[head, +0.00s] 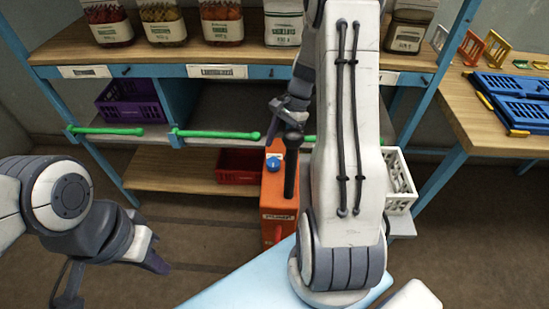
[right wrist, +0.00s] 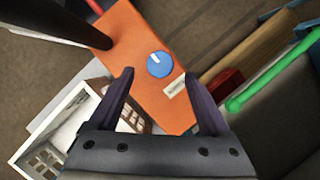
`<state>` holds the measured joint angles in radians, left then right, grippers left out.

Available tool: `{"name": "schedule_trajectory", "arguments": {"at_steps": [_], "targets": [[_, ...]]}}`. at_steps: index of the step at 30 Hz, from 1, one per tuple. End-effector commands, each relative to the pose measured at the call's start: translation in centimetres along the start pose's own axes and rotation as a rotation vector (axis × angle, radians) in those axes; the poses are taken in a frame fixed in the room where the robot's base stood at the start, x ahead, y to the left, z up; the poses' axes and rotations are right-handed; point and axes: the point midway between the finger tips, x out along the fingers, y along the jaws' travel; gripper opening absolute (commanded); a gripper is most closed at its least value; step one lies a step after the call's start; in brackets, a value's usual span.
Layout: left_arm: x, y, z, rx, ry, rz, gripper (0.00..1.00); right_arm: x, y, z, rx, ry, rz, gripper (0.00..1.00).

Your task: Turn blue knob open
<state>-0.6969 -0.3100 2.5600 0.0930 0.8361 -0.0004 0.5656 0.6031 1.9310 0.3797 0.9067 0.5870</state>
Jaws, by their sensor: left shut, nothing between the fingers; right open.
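The blue knob (head: 273,164) sits on top of an orange box (head: 279,200) below the shelf. In the right wrist view, the round blue knob (right wrist: 160,66) lies on the orange face (right wrist: 150,100), with a white mark pointing toward the upper left. My right gripper (right wrist: 158,75) is open, and the knob appears between and just beyond its fingertips; it looks apart from them. In the head view my right gripper (head: 281,104) is partly hidden by my arm, above the box. My left gripper (head: 157,262) is shut and empty at the lower left, far from the box.
A black post (head: 291,170) rises from the orange box beside the knob. Green rails (head: 218,134) run along the shelf front. A red crate (head: 238,165) stands left of the box, a white crate (head: 399,183) right of it. The floor at left is clear.

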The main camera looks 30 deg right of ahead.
Motion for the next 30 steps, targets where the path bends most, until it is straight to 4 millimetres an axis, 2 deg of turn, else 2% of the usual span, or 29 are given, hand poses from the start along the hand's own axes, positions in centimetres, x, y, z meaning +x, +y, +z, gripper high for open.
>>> {"name": "schedule_trajectory", "arguments": {"at_steps": [3, 7, 12, 19, 20, 24, 26, 30], "targets": [[0.2, 0.0, 0.0, 0.000, 0.000, 0.000, 0.00, 2.2, 0.1, 0.1, 0.000, -0.002, 0.004, 0.81], [0.3, 0.0, 0.0, 0.000, 0.000, 0.000, 0.00, 3.7, 0.0, 0.1, -0.001, -0.001, 0.001, 0.81], [0.3, 0.0, 0.0, 0.000, 0.000, 0.000, 0.00, 4.5, 0.0, 0.0, -0.002, 0.001, 0.000, 0.81], [0.3, 0.0, 0.0, 0.000, 0.000, 0.000, 0.00, 4.5, 0.0, 0.0, -0.002, 0.001, 0.000, 0.81], [0.3, 0.0, 0.0, 0.000, 0.000, 0.000, 0.00, 4.5, 0.0, 0.0, -0.002, 0.001, 0.000, 0.74], [0.3, 0.0, 0.0, 0.000, 0.000, 0.000, 0.00, 4.5, 0.0, 0.0, -0.002, 0.001, -0.001, 0.20], [0.3, 0.0, 0.0, 0.000, 0.000, 0.000, 0.00, 4.5, 0.0, 0.0, -0.001, 0.001, -0.001, 0.00], [0.3, 0.0, 0.0, 0.000, 0.000, 0.000, 0.00, 4.5, -0.1, 0.0, -0.004, 0.001, 0.000, 0.00]]}}
